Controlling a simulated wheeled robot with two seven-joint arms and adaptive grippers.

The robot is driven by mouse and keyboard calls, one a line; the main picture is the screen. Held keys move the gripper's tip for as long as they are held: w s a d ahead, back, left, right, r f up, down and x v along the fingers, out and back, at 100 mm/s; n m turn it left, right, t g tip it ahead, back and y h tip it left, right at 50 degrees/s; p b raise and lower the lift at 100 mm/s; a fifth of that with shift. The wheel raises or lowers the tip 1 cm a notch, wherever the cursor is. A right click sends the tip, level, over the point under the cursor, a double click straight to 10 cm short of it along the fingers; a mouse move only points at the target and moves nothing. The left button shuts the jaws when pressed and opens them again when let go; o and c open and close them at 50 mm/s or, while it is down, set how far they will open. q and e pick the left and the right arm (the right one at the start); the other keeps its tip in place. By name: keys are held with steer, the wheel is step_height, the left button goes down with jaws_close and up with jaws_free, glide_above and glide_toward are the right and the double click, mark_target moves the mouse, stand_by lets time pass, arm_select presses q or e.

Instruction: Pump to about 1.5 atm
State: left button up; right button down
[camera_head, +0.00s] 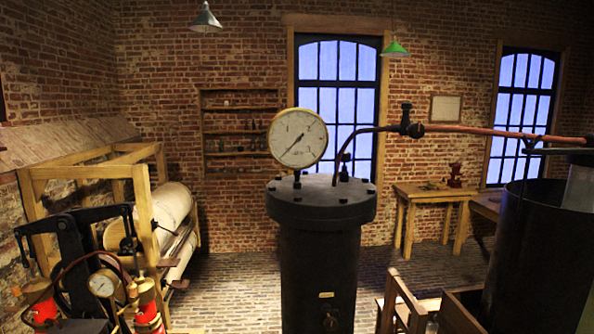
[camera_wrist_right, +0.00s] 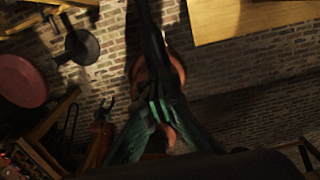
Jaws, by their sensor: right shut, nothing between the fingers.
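A twin-cylinder pump stands at lower left in the head view, with a black rocker beam (camera_head: 75,220) and red cylinders with brass tops (camera_head: 148,300). The beam is tilted, its right end higher. A small round gauge (camera_head: 103,283) sits between the cylinders; its reading is too small to tell. A large white gauge (camera_head: 299,138) stands on the black pressure vessel (camera_head: 318,245); its needle points to the lower left, and its numbers are not legible. My right gripper (camera_wrist_right: 156,108) shows in the right wrist view, shut and empty. My left gripper is not in view.
A copper pipe (camera_head: 480,130) runs right from a valve (camera_head: 408,122) above the vessel. A dark tank (camera_head: 540,250) stands at right. A wooden frame (camera_head: 85,172) is behind the pump. A workbench (camera_head: 430,192) stands at the back; the brick floor between is mostly open.

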step_height(320, 180, down, 13)
steer(key=b, duration=1)
step_height(320, 180, up, 15)
steer(key=p, duration=0.7)
steer(key=shift+f, duration=0.1)
step_height(320, 180, down, 14)
steer(key=b, duration=1.1)
step_height(320, 180, up, 14)
steer(key=p, duration=0.7)
steer(key=shift+p, duration=0.4)
